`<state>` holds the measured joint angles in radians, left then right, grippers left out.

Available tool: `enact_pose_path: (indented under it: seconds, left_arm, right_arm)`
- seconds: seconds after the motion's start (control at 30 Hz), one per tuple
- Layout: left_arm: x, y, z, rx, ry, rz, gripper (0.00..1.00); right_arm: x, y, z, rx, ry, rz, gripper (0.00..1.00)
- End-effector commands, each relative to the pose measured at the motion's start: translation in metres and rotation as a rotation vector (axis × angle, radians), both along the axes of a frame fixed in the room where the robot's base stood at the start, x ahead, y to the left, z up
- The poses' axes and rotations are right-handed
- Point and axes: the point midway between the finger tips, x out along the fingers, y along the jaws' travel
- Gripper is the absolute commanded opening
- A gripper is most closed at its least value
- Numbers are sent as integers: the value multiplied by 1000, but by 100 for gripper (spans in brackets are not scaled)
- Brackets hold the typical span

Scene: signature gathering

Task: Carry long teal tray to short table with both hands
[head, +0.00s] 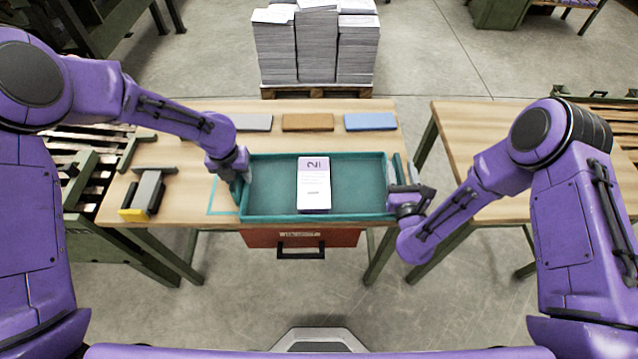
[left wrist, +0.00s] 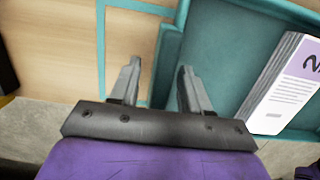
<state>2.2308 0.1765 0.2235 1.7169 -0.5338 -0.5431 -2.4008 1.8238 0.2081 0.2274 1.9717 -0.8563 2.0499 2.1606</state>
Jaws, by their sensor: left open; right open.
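The long teal tray (head: 345,218) sits near the front edge of the wooden table (head: 125,205), with a stack of printed sheets (head: 314,184) marked "2" lying in it. My left gripper (head: 241,172) is open at the tray's left end; in the left wrist view its fingers (left wrist: 157,85) point down on either side of the tray's end wall (left wrist: 166,62), and contact cannot be told. My right gripper (head: 398,190) is open at the tray's right end; its fingers are partly hidden there. Another wooden table (head: 480,130), perhaps the short table, stands to the right with a bare top.
A grey pad (head: 248,122), a brown pad (head: 308,122) and a blue pad (head: 370,121) lie behind the tray. A red drawer (head: 300,239) hangs below. A floor gap separates the two tables.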

Motion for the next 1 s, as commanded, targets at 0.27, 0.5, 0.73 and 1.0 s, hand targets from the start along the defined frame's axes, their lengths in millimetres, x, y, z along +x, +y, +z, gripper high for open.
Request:
enact_pose_path:
  seconds: [0.27, 0.5, 0.73, 1.0]
  left_arm:
    - [0, 0, -1, 0, 0, 0, 47]
    - [0, 0, -1, 0, 0, 0, 0]
    - [1, 0, 0, 0, -1, 0, 0]
    - [1, 0, 20, -1, -2, 1, 0]
  right_arm:
    - [1, 0, 0, 0, 0, 0, 47]
    - [1, 0, 0, 0, 0, 0, 0]
    - [1, 0, 1, 1, -1, 0, 0]
    - [1, 0, 21, 0, -2, 0, 0]
